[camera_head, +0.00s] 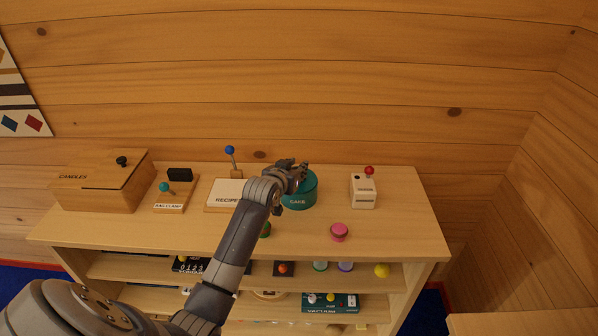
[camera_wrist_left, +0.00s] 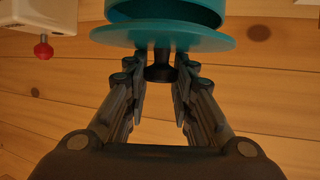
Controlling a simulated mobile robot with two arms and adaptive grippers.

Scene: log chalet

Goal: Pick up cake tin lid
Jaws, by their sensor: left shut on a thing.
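The teal cake tin (camera_head: 300,198), labelled CAKE, stands on top of the shelf unit, right of its middle. My left gripper (camera_head: 290,180) is over the tin and covers part of its top in the head view. In the left wrist view the teal lid (camera_wrist_left: 165,41) is a wide, flat disc with a black knob (camera_wrist_left: 159,73). The fingertips of my left gripper (camera_wrist_left: 160,68) are on either side of the knob, shut on it. The tin body (camera_wrist_left: 165,13) shows beyond the lid. My right gripper is not in view.
A white box with a red knob (camera_head: 363,191) stands to the right. A pink round thing (camera_head: 339,232) sits near the front edge. The top's right end is clear.

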